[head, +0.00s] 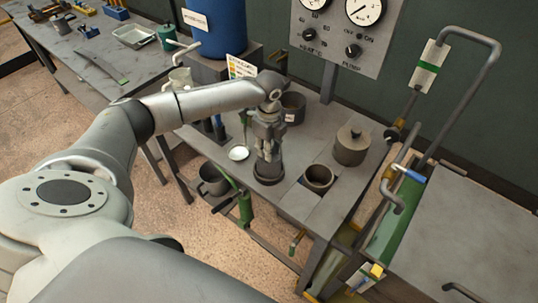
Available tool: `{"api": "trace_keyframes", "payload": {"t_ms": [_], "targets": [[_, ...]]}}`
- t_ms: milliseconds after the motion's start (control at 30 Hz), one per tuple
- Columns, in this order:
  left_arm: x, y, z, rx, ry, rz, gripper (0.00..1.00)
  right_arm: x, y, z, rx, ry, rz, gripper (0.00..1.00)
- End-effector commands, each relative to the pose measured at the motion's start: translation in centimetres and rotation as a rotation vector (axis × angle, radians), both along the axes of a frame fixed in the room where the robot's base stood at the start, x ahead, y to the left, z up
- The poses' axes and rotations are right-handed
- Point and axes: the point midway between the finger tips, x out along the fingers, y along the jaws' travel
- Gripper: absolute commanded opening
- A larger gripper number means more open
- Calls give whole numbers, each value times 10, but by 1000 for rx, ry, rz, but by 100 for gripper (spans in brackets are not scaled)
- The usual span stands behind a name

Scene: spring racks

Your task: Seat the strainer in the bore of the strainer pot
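My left gripper (267,138) points straight down over the workbench. Its tips are at a dark round piece (268,178), which sits low on the bench top. The gripper hides most of that piece, and I cannot tell whether the fingers are closed on anything. An open, hollow brown-grey pot (319,179) stands to the right, its dark bore facing up. I cannot tell for sure which round piece is the strainer or which is the strainer pot. My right gripper is not in view.
A lidded pot (351,146) stands right of the open pot, and a dark labelled cup (292,108) behind the gripper. A small white dish (239,153) lies to the left. A gauge panel (335,35) rises behind. The bench (325,212) has bare room in front.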

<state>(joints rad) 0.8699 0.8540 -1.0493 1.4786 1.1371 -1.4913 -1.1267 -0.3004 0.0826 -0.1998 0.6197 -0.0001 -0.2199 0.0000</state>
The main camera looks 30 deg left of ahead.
Motion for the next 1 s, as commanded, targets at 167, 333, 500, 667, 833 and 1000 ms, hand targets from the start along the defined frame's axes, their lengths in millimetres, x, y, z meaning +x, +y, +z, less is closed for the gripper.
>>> {"api": "trace_keyframes", "payload": {"t_ms": [167,333,500,667,833,1000], "targets": [[0,0,0,0,0,0,0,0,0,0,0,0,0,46],[1,0,1,-1,-2,0,0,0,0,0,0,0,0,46],[1,0,1,-1,-2,0,0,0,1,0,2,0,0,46],[1,0,4,-1,-2,1,0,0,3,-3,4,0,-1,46],[2,0,18,-2,-5,0,0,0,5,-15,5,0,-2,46],[-8,-5,43,-2,-4,-3,0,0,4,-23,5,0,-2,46]]}}
